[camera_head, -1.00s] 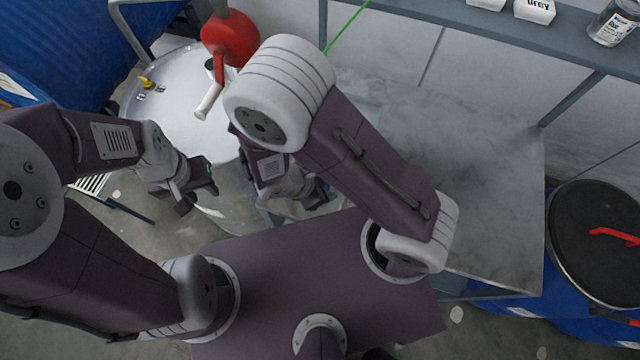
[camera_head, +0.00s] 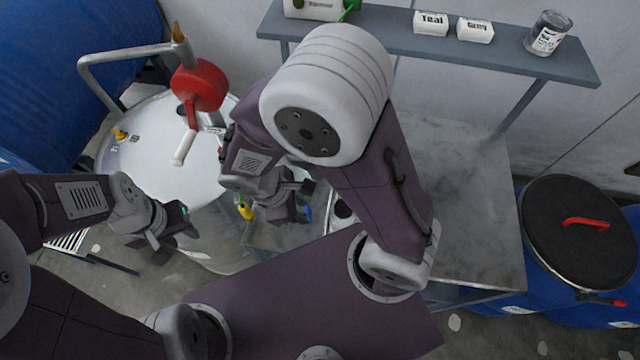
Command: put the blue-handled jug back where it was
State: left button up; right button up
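A narrow blue sliver (camera_head: 308,212) shows beside my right gripper (camera_head: 297,201) in the head view. It may be the blue handle, but the rest of a jug is hidden or too small to tell. The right gripper points down past the front of the metal table, under my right arm. Its fingers are partly hidden, so I cannot tell whether it grips anything. My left gripper (camera_head: 172,242) hangs at the left, in front of the large pale drum. Its fingers look apart, with nothing seen between them.
The pale drum (camera_head: 150,165) carries a red funnel-like vessel (camera_head: 198,86). A small yellow item (camera_head: 246,210) is near my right gripper. The grey table (camera_head: 470,230) is bare at right. A shelf (camera_head: 390,42) holds Teal and Grey boxes and a can (camera_head: 548,33). A black-lidded drum (camera_head: 578,235) stands right.

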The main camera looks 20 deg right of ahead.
jog(key=w+d+r+m+y, duration=0.1)
jog(key=d+m+y, duration=0.1)
jog(key=d+m, duration=0.2)
jog(key=w+d+r+m+t+y, duration=0.1)
jog(key=d+m, duration=0.4)
jog(key=m, duration=0.5)
jog(key=shift+w+r+m+y, duration=0.4)
jog(key=shift+w+y, duration=0.2)
